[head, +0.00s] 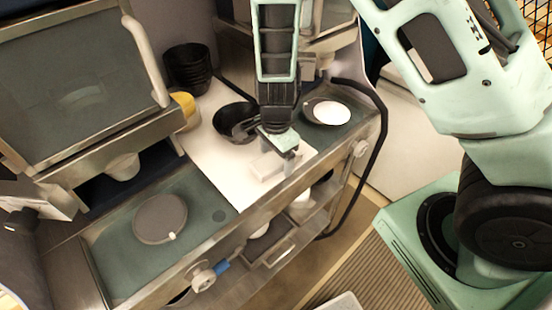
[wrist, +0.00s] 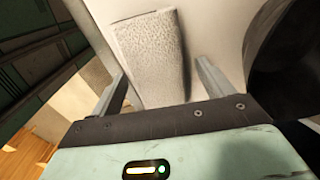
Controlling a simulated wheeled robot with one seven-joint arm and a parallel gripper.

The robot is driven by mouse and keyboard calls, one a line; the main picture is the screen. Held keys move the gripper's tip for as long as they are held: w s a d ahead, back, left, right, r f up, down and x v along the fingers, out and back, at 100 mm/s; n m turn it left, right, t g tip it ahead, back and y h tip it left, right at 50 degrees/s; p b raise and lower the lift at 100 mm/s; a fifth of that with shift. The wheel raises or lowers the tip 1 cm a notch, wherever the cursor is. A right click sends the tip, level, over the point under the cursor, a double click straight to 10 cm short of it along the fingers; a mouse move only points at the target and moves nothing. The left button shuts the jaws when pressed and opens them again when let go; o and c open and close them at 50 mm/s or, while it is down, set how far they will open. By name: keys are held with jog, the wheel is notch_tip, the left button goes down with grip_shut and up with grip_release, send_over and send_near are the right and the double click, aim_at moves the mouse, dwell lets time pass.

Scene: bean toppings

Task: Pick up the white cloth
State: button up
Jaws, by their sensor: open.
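The white cloth (head: 266,166) lies folded on the white counter near its front edge. In the wrist view the textured cloth (wrist: 150,52) lies ahead of and between my two fingers. My gripper (head: 279,158) points down over the counter at the cloth, and its fingers partly cover the view of it. In the wrist view my gripper (wrist: 163,76) is open, with a finger on each side of the cloth's near end. Nothing is held. Whether the fingers touch the cloth I cannot tell.
A black bowl (head: 234,123) stands just behind and left of my gripper. Stacked black bowls (head: 187,70) are at the back. A dish with a white top (head: 328,112) is to the right. A round grey lid (head: 160,218) lies on the left panel. Lower shelves hold other containers.

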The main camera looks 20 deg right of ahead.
aim_at(276, 157)
jog(key=c, duration=1.1)
jog(key=shift+r, duration=0.1)
notch_tip(276, 157, up, 10)
jog(key=shift+f, duration=0.1)
